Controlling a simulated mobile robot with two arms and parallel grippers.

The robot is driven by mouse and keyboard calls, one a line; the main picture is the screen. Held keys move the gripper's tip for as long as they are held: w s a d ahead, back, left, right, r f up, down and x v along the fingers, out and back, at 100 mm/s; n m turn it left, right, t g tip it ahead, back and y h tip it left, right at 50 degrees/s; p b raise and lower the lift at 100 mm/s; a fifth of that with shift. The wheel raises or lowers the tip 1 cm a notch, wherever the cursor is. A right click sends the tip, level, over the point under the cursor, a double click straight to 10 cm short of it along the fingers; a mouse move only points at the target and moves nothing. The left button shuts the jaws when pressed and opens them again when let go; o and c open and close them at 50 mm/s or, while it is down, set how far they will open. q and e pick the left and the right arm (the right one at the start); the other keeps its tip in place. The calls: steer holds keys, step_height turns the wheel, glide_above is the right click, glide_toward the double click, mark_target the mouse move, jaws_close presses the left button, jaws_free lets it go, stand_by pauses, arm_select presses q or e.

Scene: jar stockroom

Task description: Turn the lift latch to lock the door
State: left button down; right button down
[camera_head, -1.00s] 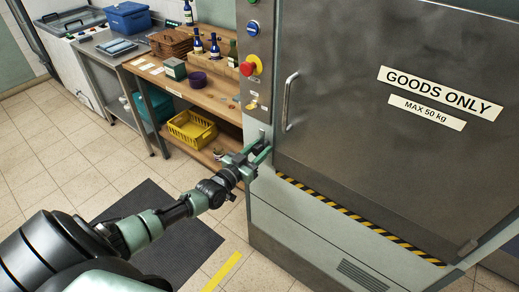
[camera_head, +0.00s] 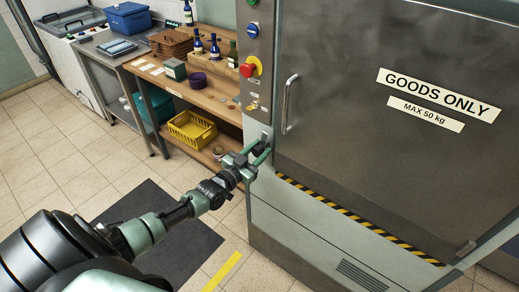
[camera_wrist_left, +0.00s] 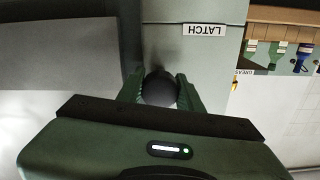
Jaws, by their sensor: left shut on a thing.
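The goods lift has a grey metal door (camera_head: 350,110), which sits flat in its frame, with a vertical bar handle (camera_head: 290,104) near its left edge. My left gripper (camera_head: 260,152) is at the lift frame, left of and below the handle. In the left wrist view its green fingers (camera_wrist_left: 160,92) are shut on a dark round knob, the latch (camera_wrist_left: 159,88). A label reading LATCH (camera_wrist_left: 204,29) appears upside down beside it. My right gripper is not in view.
A control panel with a red mushroom button (camera_head: 250,67) is above the gripper on the lift frame. A wooden shelf (camera_head: 215,95) with bottles and a yellow basket (camera_head: 192,131) stands to the left. A dark mat (camera_head: 165,230) lies on the tiled floor.

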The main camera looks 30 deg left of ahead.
mark_target(256, 154)
arm_select(q)
steer(key=m, duration=0.4)
steer(key=shift+p, duration=0.3)
steer(key=m, duration=0.4)
steer(key=m+b, duration=0.1)
steer(key=m, duration=0.2)
steer(key=shift+f+m, duration=0.1)
steer(key=shift+m, duration=0.3)
steer(key=m+b, duration=0.2)
steer(key=m, duration=0.2)
steer(key=shift+m, duration=0.3)
steer(key=c, duration=0.9)
jaws_free()
steer(key=shift+s+a+b, duration=0.15)
steer(key=shift+s+b, duration=0.2)
steer(key=shift+s, duration=1.6)
steer(key=shift+s+a+b, duration=0.1)
steer(key=shift+s+b, duration=0.25)
steer(key=shift+s, duration=1.6)
